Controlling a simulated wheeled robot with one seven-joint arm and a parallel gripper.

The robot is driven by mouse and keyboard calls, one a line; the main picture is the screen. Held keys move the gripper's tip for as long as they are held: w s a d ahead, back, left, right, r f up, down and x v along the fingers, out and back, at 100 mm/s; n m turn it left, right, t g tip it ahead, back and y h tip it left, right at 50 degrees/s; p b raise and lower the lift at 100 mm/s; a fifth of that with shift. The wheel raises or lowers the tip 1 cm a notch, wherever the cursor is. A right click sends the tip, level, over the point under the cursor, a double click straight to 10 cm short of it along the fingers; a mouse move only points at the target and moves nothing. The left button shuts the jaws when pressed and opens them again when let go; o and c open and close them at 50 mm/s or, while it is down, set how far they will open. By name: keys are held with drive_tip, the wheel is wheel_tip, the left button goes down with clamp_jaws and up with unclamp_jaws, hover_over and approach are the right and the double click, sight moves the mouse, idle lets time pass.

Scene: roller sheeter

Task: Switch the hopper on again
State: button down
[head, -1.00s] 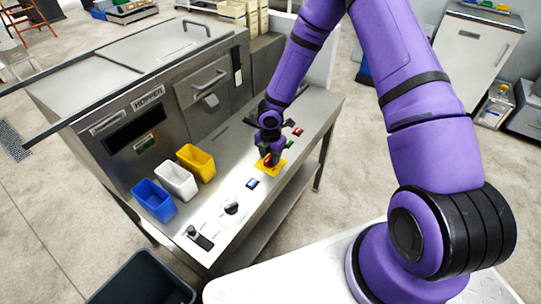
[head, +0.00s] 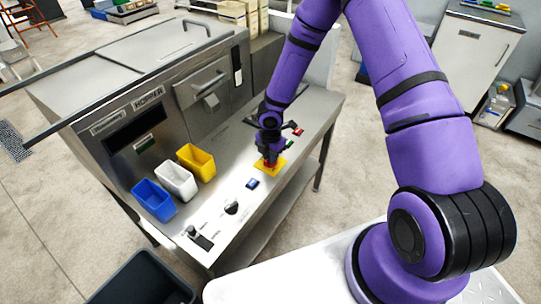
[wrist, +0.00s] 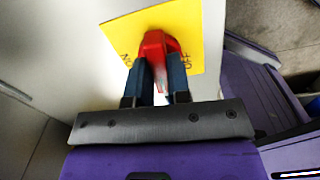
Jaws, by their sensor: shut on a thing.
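The hopper (head: 120,120) is a steel machine with a name label on its front. On its ledge, a red switch handle (wrist: 156,44) sits on a yellow plate (wrist: 191,25), marked OFF on the right and apparently ON on the left in the wrist view. The plate also shows in the head view (head: 281,169). My gripper (wrist: 163,80) is shut on the red handle, one dark finger on each side. The handle's lower part lies between the fingers and is partly hidden. The handle's exact setting is hard to tell.
A blue button (head: 252,183), a black knob (head: 232,207) and a small lever box (head: 199,238) share the ledge. Blue (head: 153,200), white (head: 176,181) and yellow (head: 197,161) bins stand to the left. A red button (head: 299,132) lies beyond my gripper.

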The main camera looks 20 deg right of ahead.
drive_tip(key=m, duration=0.8)
drive_tip(key=shift+m, duration=0.3)
drive_tip(key=m, duration=0.4)
drive_tip(key=shift+m, duration=2.1)
drive_tip(key=c, duration=1.1)
unclamp_jaws()
drive_tip(key=shift+o, duration=0.2)
drive_tip(key=shift+r, duration=0.15)
wheel_tip(320, 180, up, 11)
drive_tip(key=shift+f, duration=0.2)
